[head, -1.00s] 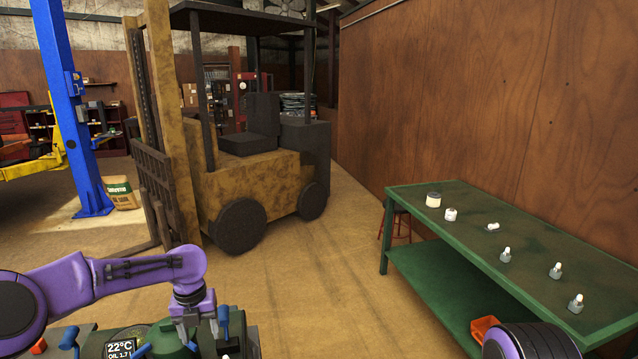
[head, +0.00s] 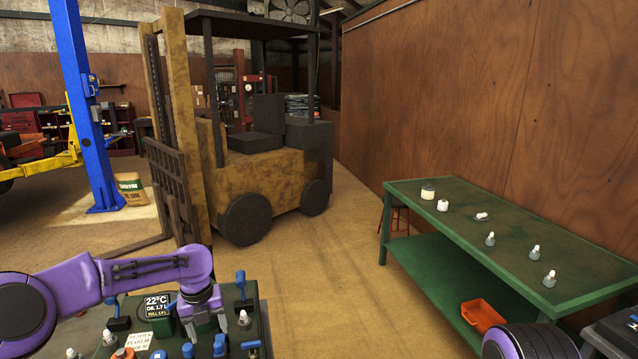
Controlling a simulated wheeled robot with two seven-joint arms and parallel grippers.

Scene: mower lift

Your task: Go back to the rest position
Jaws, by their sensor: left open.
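My left arm comes in from the left, purple, and bends down at the wrist.
A green workbench (head: 430,205) along the wooden wall (head: 460,100) bears several small bottles and jars. An orange bin (head: 482,315) sits on its lower shelf. A rusty yellow forklift (head: 240,180) stands ahead, with a blue lift post (head: 88,120) to its left. The floor between is clear.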

